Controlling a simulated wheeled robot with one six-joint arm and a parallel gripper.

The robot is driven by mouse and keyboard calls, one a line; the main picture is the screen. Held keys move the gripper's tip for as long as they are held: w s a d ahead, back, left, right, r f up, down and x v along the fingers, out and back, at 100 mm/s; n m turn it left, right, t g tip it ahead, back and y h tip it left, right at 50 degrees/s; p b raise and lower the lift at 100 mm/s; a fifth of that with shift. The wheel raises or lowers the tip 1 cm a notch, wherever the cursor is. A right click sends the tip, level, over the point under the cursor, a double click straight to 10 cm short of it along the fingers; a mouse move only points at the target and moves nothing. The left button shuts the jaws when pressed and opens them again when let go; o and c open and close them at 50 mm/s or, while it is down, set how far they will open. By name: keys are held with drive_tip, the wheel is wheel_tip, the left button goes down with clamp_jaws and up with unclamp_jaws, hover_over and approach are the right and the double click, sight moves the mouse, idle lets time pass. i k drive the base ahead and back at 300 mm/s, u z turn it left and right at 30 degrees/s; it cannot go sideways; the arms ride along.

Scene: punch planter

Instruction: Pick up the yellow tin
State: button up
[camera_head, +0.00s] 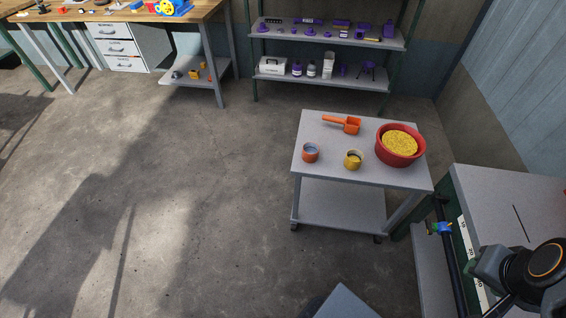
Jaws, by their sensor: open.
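The yellow tin (353,160) stands upright near the front edge of the top shelf of a grey trolley (320,175), with an open top and something dark inside. An orange tin (310,153) with bluish contents stands to its left. A red bowl (401,160) filled with yellow grains stands to its right. Part of my arm shows at the lower right, well apart from the yellow tin. I cannot make out the fingers of my gripper.
An orange scoop (343,124) lies behind the tins. A green-sided bench (510,205) stands close on the trolley's right. Shelves of purple items (340,34) and a wooden workbench (120,12) stand at the back. The concrete floor (150,200) left of the trolley is clear.

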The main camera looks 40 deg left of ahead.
sight(354, 158)
drive_tip(key=u, duration=1.1)
drive_tip(key=i, duration=1)
